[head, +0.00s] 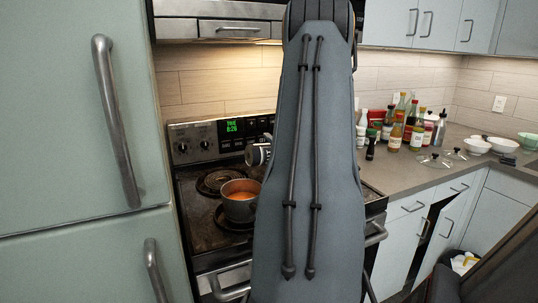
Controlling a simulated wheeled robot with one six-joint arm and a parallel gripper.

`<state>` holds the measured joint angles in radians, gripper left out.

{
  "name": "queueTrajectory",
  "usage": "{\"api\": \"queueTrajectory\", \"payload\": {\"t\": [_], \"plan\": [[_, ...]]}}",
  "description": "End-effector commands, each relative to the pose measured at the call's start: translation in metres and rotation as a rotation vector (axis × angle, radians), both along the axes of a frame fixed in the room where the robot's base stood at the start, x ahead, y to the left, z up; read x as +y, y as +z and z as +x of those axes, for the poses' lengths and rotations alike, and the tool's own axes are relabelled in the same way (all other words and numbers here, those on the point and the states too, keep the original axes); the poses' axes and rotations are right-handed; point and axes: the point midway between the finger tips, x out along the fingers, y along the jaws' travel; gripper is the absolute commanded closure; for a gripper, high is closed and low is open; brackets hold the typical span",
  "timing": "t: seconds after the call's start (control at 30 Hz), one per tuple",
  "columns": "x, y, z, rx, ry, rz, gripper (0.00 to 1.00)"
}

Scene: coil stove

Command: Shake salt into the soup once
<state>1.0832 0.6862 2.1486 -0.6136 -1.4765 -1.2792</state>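A metal pot (239,207) with orange soup (240,188) stands on the stove (190,232), just left of my arm. A small silvery, rounded piece (258,154) sticks out from behind my arm, above and slightly right of the pot. I cannot tell whether it is a salt shaker lying on its side or part of my wrist. My arm fills the middle of the head view and hides my gripper's fingers, so its opening and any grip are not visible. No salt shaker can be clearly made out.
Several bottles (396,134) stand at the back of the right counter (395,180), with glass lids (433,160) and bowls (477,146) farther right. A coil burner (215,181) behind the pot is bare. The fridge (70,120) closes off the left.

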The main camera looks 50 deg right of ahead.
Motion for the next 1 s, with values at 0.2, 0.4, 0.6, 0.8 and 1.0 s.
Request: {"api": "queueTrajectory", "payload": {"t": [0.2, 0.4, 0.6, 0.8, 1.0], "plan": [[0.007, 0.004, 0.004, 0.048, 0.001, -0.110, 0.91], [0.013, 0.008, 0.007, 0.092, 0.000, -0.205, 0.91], [0.019, 0.010, 0.010, 0.137, -0.001, -0.296, 0.91], [0.025, 0.013, 0.013, 0.178, 0.000, -0.385, 0.91], [0.031, 0.016, 0.015, 0.219, -0.001, -0.470, 0.91]]}}
